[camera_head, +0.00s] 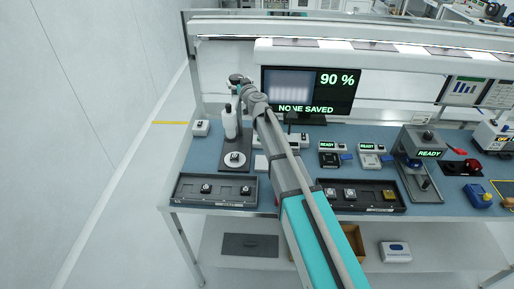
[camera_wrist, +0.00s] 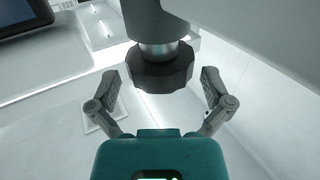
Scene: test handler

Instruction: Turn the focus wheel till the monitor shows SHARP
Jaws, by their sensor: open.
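The focus wheel (camera_wrist: 160,72) is a dark, many-sided knob on a silver shaft in the wrist view. My gripper (camera_wrist: 159,86) is open, with one finger on each side of the wheel and a visible gap at both sides. In the head view my gripper (camera_head: 241,82) is at the top of the white microscope (camera_head: 230,122), and the wheel is hard to make out there. The monitor (camera_head: 310,92) reads "90 %" and "NONE SAVED" beside a blurry picture of pale bars; I see no word SHARP. A small part sits on the microscope's round stage (camera_head: 236,159).
A dark tray (camera_head: 226,203) with small parts lies in front of the microscope. Another tray (camera_head: 370,209) lies right of my arm. Several devices showing READY, including a press-like station (camera_head: 416,140), stand on the blue bench to the right.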

